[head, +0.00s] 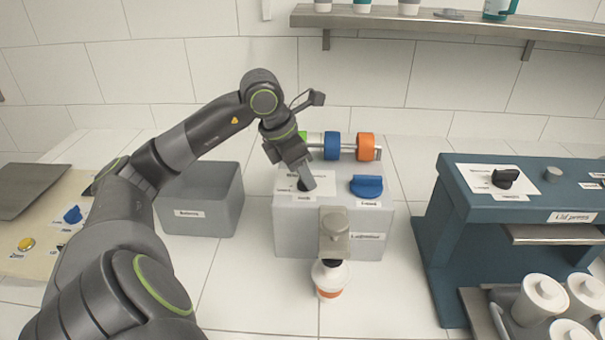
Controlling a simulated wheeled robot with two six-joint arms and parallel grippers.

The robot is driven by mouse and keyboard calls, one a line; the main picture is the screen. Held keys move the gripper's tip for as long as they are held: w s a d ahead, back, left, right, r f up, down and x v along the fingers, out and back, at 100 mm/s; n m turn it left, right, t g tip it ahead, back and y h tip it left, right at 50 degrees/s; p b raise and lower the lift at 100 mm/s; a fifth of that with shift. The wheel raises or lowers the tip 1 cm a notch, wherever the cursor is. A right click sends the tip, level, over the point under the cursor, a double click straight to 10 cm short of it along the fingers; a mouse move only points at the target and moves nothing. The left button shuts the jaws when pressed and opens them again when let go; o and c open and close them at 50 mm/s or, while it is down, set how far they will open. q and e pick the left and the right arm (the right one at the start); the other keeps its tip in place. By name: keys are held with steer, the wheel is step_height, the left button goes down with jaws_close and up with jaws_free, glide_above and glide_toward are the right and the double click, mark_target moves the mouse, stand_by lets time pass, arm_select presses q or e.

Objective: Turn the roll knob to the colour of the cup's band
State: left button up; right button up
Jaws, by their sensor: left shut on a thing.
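A grey machine (290,237) stands at the middle of the counter. A black knob (303,185) sits on a white plate on its top, mostly hidden by my left gripper (304,179), which is shut on it from above. A blue knob (367,186) sits to its right. Behind them a rod carries a green roll (303,136), a blue roll (332,146) and an orange roll (365,147). A white cup (330,277) with an orange band stands upright under the machine's front head (334,224). The knob's pointing direction is hidden. My right gripper is not in view.
A grey bin (203,200) stands left of the machine. A dark blue press (447,230) stands on the right, with several white canisters (541,297) in front. A beige panel (40,235) with buttons lies at left. A shelf (440,21) runs along the wall.

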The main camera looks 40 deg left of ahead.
arm_select(q)
steer(key=m+h+b, duration=0.1)
steer(key=m+b, duration=0.1)
steer(key=m, duration=0.1)
steer(key=shift+w+a+f+g+b, duration=0.1)
steer(key=shift+f+g+b, duration=0.05)
steer(key=shift+g+b, duration=0.25)
steer(key=m+g+h+b, duration=0.1)
steer(key=m, duration=0.2)
steer(key=shift+w+m, duration=0.1)
steer(key=shift+m, duration=0.3)
steer(key=shift+r+m+g, duration=0.2)
steer(key=shift+m+g, duration=0.1)
steer(key=shift+m, duration=0.5)
steer(key=shift+m+g+h+p, duration=0.3)
steer(key=shift+m+g+p, duration=0.2)
steer(key=shift+m, duration=0.7)
steer(key=o, duration=1)
steer(key=shift+a, duration=0.1)
